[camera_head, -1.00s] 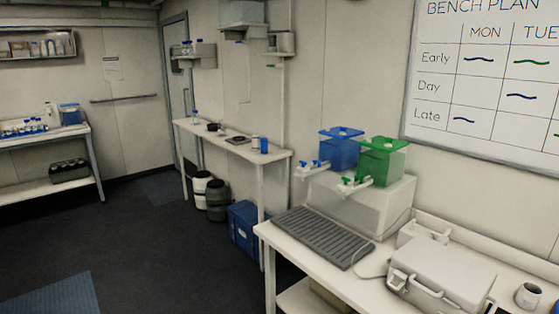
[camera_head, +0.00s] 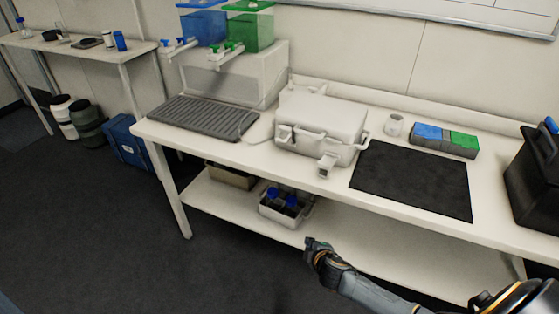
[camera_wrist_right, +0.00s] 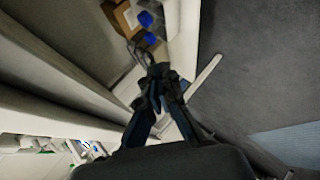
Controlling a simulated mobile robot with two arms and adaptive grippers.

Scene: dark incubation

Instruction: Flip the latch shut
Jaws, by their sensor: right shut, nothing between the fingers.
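A pale grey case (camera_head: 325,115) with its lid down stands on the white bench. Its front has a handle and two latches. The left latch (camera_head: 284,133) lies up against the case front. The right latch (camera_head: 327,166) hangs down and out from the front, away from the lid. My right gripper (camera_head: 309,242) is shut and empty, in front of the bench and lower than its top, well apart from the case. It also shows in the wrist view (camera_wrist_right: 158,72), where the case cannot be made out. My left gripper is not in view.
A dark mat (camera_head: 412,180) and a mug (camera_head: 394,125) lie right of the case, with a blue and green block (camera_head: 445,140) behind. A ribbed grey tray (camera_head: 203,117) is left. The lower shelf (camera_head: 350,248) holds a bin with blue-capped bottles (camera_head: 285,206).

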